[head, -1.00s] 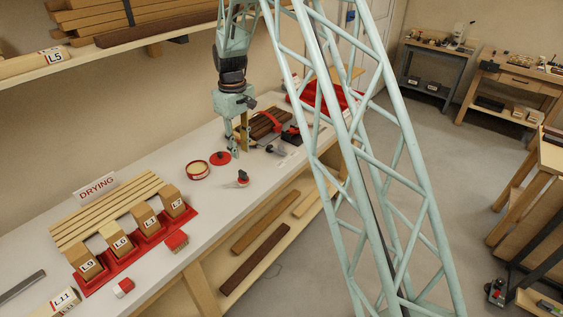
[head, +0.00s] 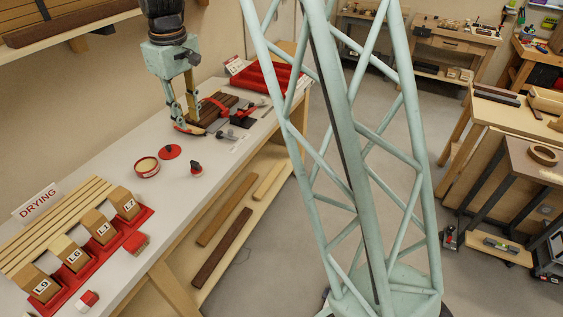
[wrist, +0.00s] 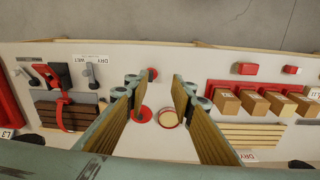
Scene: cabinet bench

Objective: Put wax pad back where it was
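My gripper (head: 186,122) hangs above the bench, and its two fingers stand wide apart with nothing between them in the wrist view (wrist: 153,105). Below it are an open round red tin with a pale filling (head: 147,168) and a flat red lid with a dark knob (head: 170,152). The tin (wrist: 168,119) and lid (wrist: 138,114) show between the fingers in the wrist view. A small dark-and-red knobbed piece with a pale base (head: 196,170) stands in front of them, possibly the wax pad; I cannot tell for sure.
Dark boards (head: 214,112) with a red curved handle and tools lie beyond the lid. A red rack of labelled blocks (head: 72,277) and a DRYING sign (head: 37,201) stand at the near end. A red block (head: 136,242) sits in front. Bare white bench surrounds the tin.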

